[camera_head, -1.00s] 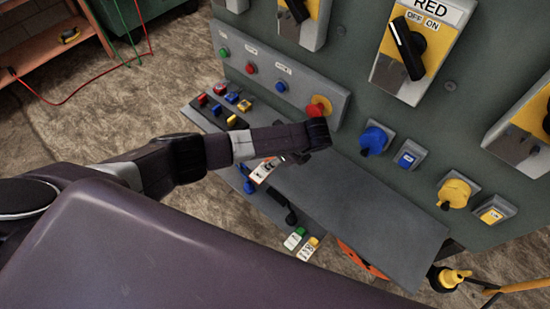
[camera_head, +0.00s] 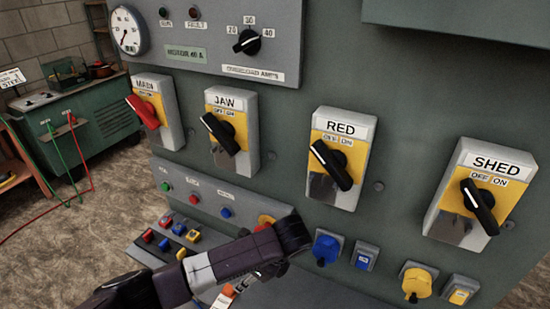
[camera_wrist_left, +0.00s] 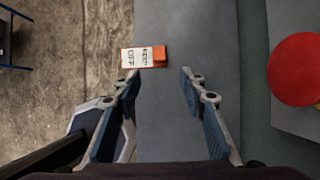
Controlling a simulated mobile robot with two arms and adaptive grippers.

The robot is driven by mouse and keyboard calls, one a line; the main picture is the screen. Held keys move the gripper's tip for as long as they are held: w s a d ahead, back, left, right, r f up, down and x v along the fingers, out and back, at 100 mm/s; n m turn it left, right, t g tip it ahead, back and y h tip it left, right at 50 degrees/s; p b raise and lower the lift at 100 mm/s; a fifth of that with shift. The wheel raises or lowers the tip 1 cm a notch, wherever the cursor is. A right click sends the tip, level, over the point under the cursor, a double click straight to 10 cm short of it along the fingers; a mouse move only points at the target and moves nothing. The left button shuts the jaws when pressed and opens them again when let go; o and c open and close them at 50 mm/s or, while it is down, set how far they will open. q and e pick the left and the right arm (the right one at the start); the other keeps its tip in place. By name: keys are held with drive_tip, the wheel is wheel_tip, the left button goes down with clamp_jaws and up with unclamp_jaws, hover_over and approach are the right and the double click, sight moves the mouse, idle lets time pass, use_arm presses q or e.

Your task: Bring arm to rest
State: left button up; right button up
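My left arm (camera_head: 235,258) comes in from the lower left of the head view and reaches across in front of the panel's lower part. An orange and white tag reading KEEP OFF (camera_wrist_left: 143,57) lies just past the fingertips on a grey ledge (camera_wrist_left: 185,130). A large red button (camera_wrist_left: 297,70) shows at the right of that view. My right gripper is not in view.
A green control panel (camera_head: 290,180) fills the head view. It carries the MAIN switch (camera_head: 145,110), JAW switch (camera_head: 222,132), RED switch (camera_head: 333,165) and SHED switch (camera_head: 478,205). A blue knob (camera_head: 326,249) is right of my arm. Open floor (camera_head: 100,230) lies left.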

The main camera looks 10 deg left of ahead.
use_arm(q)
drive_tip(key=s+d+f+n+h, duration=0.2)
drive_tip(key=s+d+n+h, duration=0.15)
drive_tip(key=s, duration=0.25)
drive_tip(key=s+d+f+n+h, duration=0.3)
drive_tip(key=s+d, duration=0.2)
drive_tip(key=s, duration=0.1)
drive_tip(key=s+a+r+n+t, duration=0.1)
drive_tip(key=s+a+r+n, duration=0.1)
drive_tip(key=s+a+n, duration=0.5)
drive_tip(key=s+a+r+n+t, duration=0.1)
drive_tip(key=s+a+r+n, duration=0.1)
drive_tip(key=s+a+n, duration=0.55)
wheel_tip(320, 180, down, 28)
drive_tip(key=a+m+g+b, duration=0.1)
drive_tip(key=s+a+f+g+y+b, duration=0.1)
drive_tip(key=s+a+f, duration=0.2)
drive_tip(key=s+f, duration=1.3)
drive_tip(key=shift+s+f+m+g, duration=0.15)
drive_tip(key=shift+f+m+g, duration=0.15)
drive_tip(key=shift+f, duration=0.25)
